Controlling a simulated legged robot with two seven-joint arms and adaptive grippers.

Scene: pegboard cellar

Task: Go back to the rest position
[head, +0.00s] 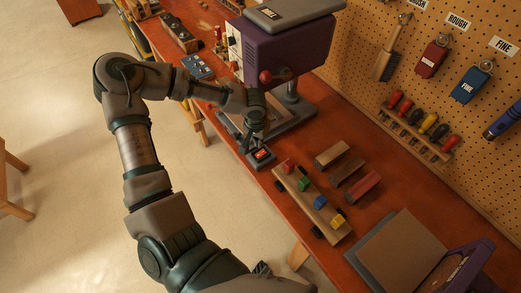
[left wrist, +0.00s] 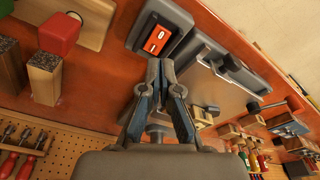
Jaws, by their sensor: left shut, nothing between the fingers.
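My left gripper (head: 257,138) is shut and empty, pointing down beside the purple bench machine (head: 285,45). Its fingertips also show together in the left wrist view (left wrist: 160,68). Just past them is a dark switch box with an orange-red rocker (left wrist: 157,40). The same switch box (head: 262,155) sits at the front edge of the red-brown workbench (head: 330,120). In the head view the fingertips are right above or at the box; I cannot tell whether they touch it. My right gripper cannot be made out.
A wooden board with coloured blocks (head: 311,205) and several wood pieces (head: 347,168) lie to the right of the switch. A pegboard (head: 450,75) with hanging tools stands behind the bench. Open floor (head: 50,100) lies to the left.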

